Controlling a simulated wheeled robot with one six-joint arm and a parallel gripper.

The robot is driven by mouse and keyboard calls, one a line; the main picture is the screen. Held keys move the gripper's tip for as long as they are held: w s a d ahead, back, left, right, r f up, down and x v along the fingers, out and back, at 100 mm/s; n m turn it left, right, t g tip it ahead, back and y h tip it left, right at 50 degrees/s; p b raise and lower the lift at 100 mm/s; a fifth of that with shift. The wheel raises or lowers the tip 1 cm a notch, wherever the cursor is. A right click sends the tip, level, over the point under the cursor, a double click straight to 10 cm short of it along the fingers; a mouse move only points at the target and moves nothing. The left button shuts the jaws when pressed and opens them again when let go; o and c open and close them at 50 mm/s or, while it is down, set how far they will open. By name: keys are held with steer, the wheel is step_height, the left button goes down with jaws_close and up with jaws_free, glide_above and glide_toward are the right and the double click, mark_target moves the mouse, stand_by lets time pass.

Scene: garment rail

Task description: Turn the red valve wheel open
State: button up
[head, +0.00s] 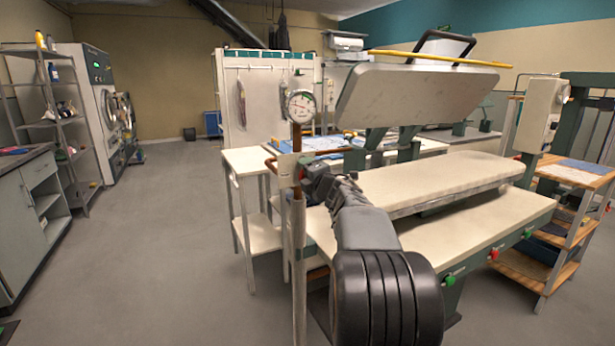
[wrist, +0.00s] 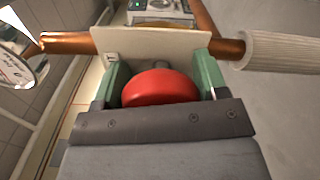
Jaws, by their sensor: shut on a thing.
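The red valve wheel (wrist: 160,88) shows in the wrist view, close in front of my gripper. My gripper (wrist: 162,84) has a green-padded finger on each side of the wheel and is shut on it. The lower part of the wheel is hidden behind the gripper's dark front edge. Behind the wheel is a pale plate (wrist: 150,42) across a copper pipe (wrist: 65,42). In the head view, my gripper (head: 305,174) is at the pipe below the gauge, and the wheel itself is hidden there by my arm.
A round gauge (head: 300,105) sits on top of the upright pipe, just above my gripper. A large press (head: 415,95) with a pale padded board (head: 440,178) stands close on the right. A white side table (head: 250,160) is behind the pipe. The floor (head: 150,240) on the left is clear.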

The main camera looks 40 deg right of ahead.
steer(key=o, duration=0.9)
steer(key=s, duration=0.4)
steer(key=s+a, duration=0.1)
steer(key=s, duration=0.4)
steer(key=s+a, duration=0.1)
steer(key=s, duration=0.3)
steer(key=shift+s, duration=0.35)
